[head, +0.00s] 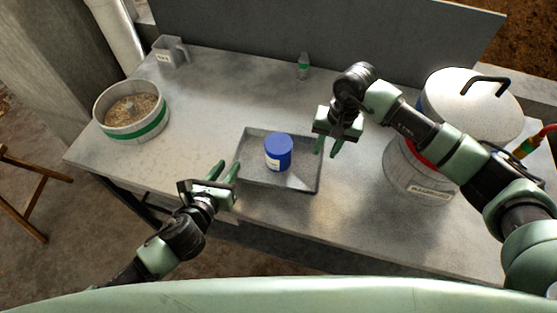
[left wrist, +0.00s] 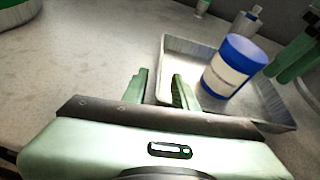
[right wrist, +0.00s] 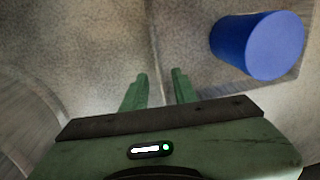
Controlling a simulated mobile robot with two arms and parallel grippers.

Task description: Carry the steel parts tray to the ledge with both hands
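The steel parts tray (head: 302,178) lies on the grey table in the head view, with a blue lidded jar (head: 278,153) standing in it. My left gripper (head: 227,168) is at the tray's left side; in the left wrist view its fingers are apart, near the tray's left wall (left wrist: 162,62). My right gripper (head: 326,150) is at the tray's right side, pointing down, its fingers apart in the right wrist view (right wrist: 160,88). I cannot tell whether either gripper touches the tray. I cannot make out which surface is the ledge.
A round sieve of grain (head: 133,133) and a grey jug (head: 168,52) stand on the left of the table. A small green-labelled bottle (head: 303,68) stands at the back by a grey panel (head: 330,30). A large lidded steel pot (head: 418,180) stands right, close to my right arm.

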